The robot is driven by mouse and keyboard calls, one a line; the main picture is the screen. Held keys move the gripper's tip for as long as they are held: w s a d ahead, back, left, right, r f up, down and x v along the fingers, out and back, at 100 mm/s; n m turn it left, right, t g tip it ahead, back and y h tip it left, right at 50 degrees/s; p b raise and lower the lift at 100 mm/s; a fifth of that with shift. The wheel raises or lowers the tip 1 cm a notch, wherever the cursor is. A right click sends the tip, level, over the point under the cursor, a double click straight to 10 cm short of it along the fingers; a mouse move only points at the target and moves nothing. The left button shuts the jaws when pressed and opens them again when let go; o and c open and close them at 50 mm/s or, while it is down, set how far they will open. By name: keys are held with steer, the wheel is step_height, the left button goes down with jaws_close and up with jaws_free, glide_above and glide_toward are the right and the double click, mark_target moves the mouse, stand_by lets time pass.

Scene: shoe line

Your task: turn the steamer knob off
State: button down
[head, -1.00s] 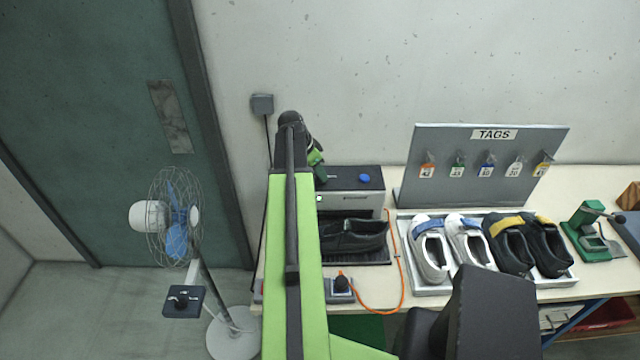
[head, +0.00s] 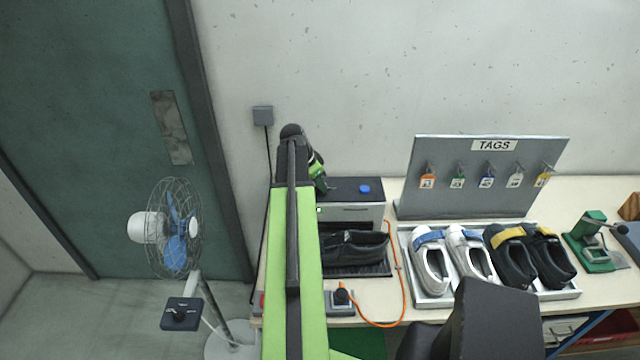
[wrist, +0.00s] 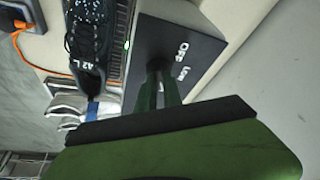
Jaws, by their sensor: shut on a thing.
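The steamer (head: 340,214) is a grey box with a dark top at the back left of the bench, partly hidden by my arm. In the wrist view its dark top panel (wrist: 205,55) carries the label OFF and another label I cannot read fully. The dark steamer knob (wrist: 157,66) is between the green fingers of my gripper (wrist: 158,92), which is shut on it. The knob's pointer is hidden, so I cannot tell its setting. In the head view my gripper (head: 319,182) is at the steamer's top left.
A dark shoe (head: 355,246) lies in front of the steamer. A blue button (head: 364,188) is on its top. An orange cable (head: 403,290) runs on the bench. A shoe tray (head: 432,301) and TAGS board (head: 415,185) are right; a fan (head: 174,228) is left.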

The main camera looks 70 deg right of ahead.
steer(key=shift+n, duration=0.3)
steer(key=shift+n+t+h, duration=0.4)
steer(key=shift+n+t, duration=0.1)
steer(key=shift+n, duration=0.5)
steer(key=n, duration=0.1)
steer(key=n+t, duration=0.1)
steer(key=n, duration=0.1)
steer(key=shift+s+a+n, duration=0.1)
steer(key=shift+s+n, duration=0.05)
steer(key=shift+n, duration=0.15)
steer(key=n+t, duration=0.1)
steer(key=n, duration=0.2)
steer(key=n+t, duration=0.1)
steer(key=n, duration=0.2)
steer(key=shift+s+t, duration=0.1)
steer(key=shift+t, duration=0.3)
steer(key=n, duration=0.3)
steer(key=n+t+y, duration=0.1)
steer(key=n, duration=0.1)
steer(key=shift+s+d+n+t, duration=0.1)
steer(key=shift+d+n+t, duration=0.1)
steer(key=shift+n+t, duration=0.15)
steer(key=n+y, duration=0.1)
steer(key=n, duration=0.1)
steer(key=n+y, duration=0.1)
steer(key=n, duration=0.1)
steer(key=shift+d+n+t, duration=0.1)
steer(key=shift+n+t, duration=0.25)
steer(key=shift+n, duration=0.5)
steer(key=shift+y, duration=0.3)
